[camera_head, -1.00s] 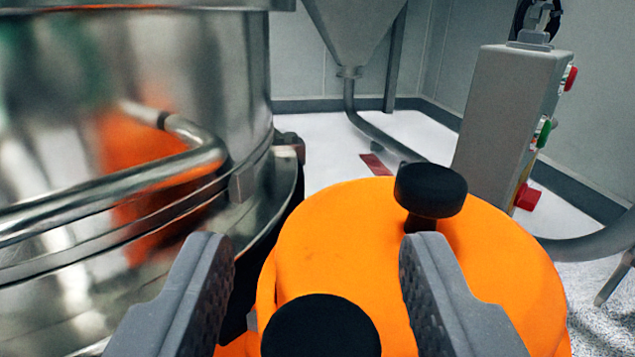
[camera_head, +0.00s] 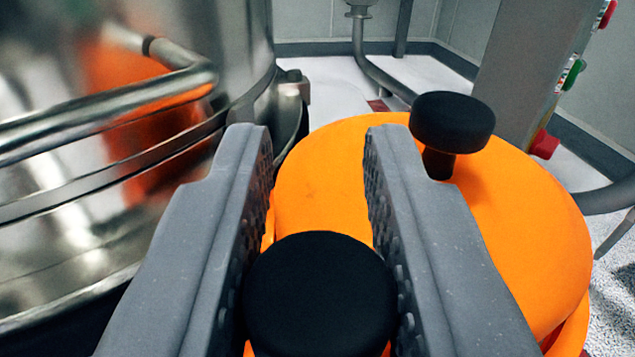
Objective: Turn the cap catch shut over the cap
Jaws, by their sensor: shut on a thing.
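The orange cap (camera_head: 510,225) fills the lower right of the view, beside the steel drum. A black round knob (camera_head: 453,122) stands on a short stem toward its far side, just right of my right fingertip. A second black knob (camera_head: 320,295) is at the near side, low in the view. My gripper (camera_head: 317,150) is shut on this near knob, with one grey finger against each side. I cannot tell which knob belongs to the cap catch. What lies under the near knob is hidden.
The shiny steel drum (camera_head: 60,190) with a bent tube handle (camera_head: 120,100) stands close on the left. A grey control box (camera_head: 540,70) with coloured buttons is at the back right. A pipe (camera_head: 372,65) runs behind the cap. Pale floor shows beyond.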

